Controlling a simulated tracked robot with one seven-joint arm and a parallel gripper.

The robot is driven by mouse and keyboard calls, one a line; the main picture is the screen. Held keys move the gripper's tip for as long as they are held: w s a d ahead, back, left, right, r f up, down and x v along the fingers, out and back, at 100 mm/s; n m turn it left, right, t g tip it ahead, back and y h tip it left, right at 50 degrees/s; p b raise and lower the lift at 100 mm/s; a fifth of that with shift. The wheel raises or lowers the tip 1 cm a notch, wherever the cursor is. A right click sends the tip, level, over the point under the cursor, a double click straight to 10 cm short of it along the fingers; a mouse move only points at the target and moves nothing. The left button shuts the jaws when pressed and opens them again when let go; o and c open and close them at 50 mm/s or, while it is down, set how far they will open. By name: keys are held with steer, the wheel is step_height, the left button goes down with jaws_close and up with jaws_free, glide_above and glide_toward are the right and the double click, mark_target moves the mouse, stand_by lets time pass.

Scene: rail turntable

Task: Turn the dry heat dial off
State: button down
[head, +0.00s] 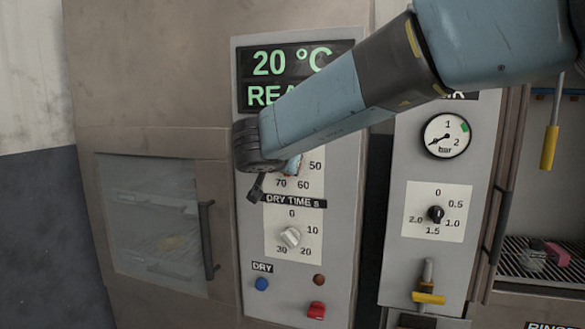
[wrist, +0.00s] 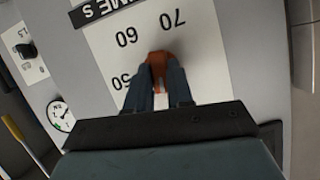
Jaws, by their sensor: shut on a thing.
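The dry heat dial is an orange knob (wrist: 158,57) on a white scale plate; the numbers 50, 60 and 70 show around it. My gripper (wrist: 159,80) is shut on this knob, with one dark finger on each side. In the head view my arm and wrist cover most of the dial and its upper scale. Only 50, 60 and 70 show there, beside the gripper. The knob's exact pointing is hard to tell. The green display (head: 291,63) above reads 20 °C, with a second line beginning REA, partly hidden by my arm.
Below is the white dry time knob (head: 290,237), then a blue button (head: 262,284), a dark red lamp (head: 319,280) and a red switch (head: 316,310). An oven door handle (head: 207,240) stands out at left. An air panel with a gauge (head: 447,135) and yellow lever (head: 428,297) is at right.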

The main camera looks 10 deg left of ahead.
steer(key=shift+a+f+n+h, duration=0.15)
steer(key=shift+n+h, duration=0.25)
steer(key=shift+n, duration=0.2)
stand_by(0.3)
steer(key=c, duration=1)
jaws_free()
steer(key=d+v, duration=0.1)
steer(key=v, duration=1.2)
steer(key=shift+s+a+r, duration=0.3)
steer(key=shift+a, duration=0.2)
